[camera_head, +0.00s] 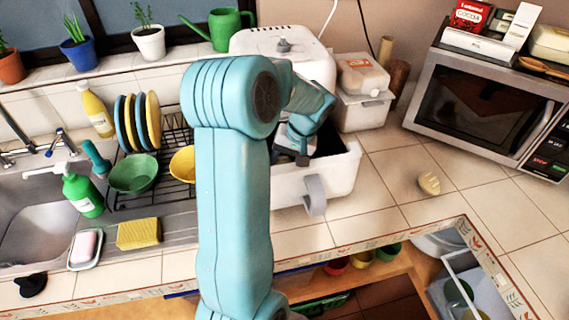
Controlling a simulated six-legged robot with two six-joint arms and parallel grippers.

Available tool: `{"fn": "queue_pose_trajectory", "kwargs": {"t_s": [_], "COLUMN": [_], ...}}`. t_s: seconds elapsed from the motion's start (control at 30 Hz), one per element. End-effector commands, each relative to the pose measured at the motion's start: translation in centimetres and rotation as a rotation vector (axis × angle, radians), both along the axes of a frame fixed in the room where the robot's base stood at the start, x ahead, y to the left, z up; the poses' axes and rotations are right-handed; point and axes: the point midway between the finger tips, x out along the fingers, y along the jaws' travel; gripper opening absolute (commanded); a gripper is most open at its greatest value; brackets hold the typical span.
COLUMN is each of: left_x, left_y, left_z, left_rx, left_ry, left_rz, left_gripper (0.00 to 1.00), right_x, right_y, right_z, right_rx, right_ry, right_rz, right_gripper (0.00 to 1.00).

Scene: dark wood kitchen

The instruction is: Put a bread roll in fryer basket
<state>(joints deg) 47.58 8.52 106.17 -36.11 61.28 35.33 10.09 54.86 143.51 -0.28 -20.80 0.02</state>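A small pale bread roll (429,184) lies on the tiled counter, right of the fryer. The white fryer (285,42) stands against the wall with its basket (345,185) pulled out toward me, its grey handle (315,196) at the front. The basket's inside is dark and partly covered by my arm. My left arm rises through the middle of the view and bends right and down. Its gripper (302,155) is over or inside the basket's opening, apart from the roll. The fingertips are small and dark, so I cannot tell whether they are open. My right gripper is out of view.
A microwave (487,105) stands at the right. A white container (362,110) with a bag on top is beside the fryer. A dish rack (170,185) and sink (40,222) are at the left. The counter around the roll is clear.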

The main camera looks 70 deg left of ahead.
Motion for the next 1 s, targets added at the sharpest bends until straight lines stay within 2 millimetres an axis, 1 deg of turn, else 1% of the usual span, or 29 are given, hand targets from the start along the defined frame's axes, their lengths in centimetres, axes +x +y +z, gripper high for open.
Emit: {"fn": "queue_pose_trajectory", "kwargs": {"t_s": [0.07,0.3,0.43,0.47,0.5,0.53,1.0], "left_x": [0.00,0.03,0.03,0.03,0.03,0.04,0.08], "left_y": [-0.01,0.00,0.01,0.00,0.00,-0.01,-0.03], "left_z": [-0.59,-0.65,-1.13,-0.94,-0.90,-0.90,-0.94], "left_rx": [-0.001,0.000,0.000,0.000,0.000,0.000,0.000], "left_ry": [0.000,-0.001,-0.001,-0.001,-0.001,-0.001,-0.002], "left_rz": [0.000,0.000,0.000,0.000,0.000,0.000,-0.001], "left_gripper": [0.22,0.22,0.22,0.62,0.75,0.78,0.78], "right_x": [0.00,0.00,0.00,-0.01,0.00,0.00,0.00], "right_y": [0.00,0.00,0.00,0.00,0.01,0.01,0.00], "right_z": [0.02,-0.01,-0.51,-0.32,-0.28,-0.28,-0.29], "right_rx": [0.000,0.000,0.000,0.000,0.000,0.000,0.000], "right_ry": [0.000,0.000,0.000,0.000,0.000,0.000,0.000], "right_rz": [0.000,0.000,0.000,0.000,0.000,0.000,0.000], "right_gripper": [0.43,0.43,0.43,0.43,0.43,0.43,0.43]}}
